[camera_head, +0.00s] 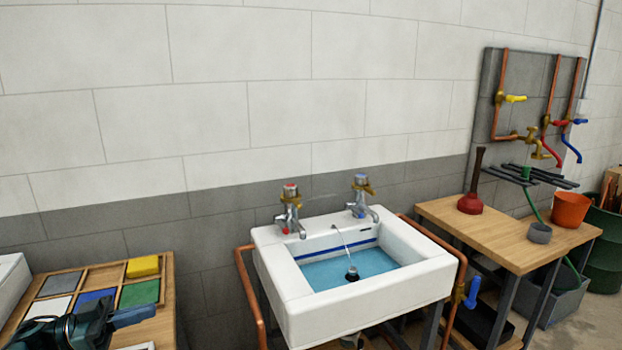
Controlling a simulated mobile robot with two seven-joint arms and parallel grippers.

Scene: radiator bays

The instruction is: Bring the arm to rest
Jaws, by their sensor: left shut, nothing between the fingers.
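My left gripper (132,316) shows at the lower left, over the front of a wooden table. Its dark teal body comes in from the bottom left corner. Its blue fingers point right and are shut with nothing between them. It is left of the white sink (292,292) and apart from it. The rest of the left arm is mostly out of the picture. My right gripper is not in view.
The wooden table (168,290) below the gripper holds coloured pads and a yellow sponge (143,266). The sink holds blue water below two taps. At right, a wooden bench (500,235) bears a plunger (472,190) and an orange bucket (570,209).

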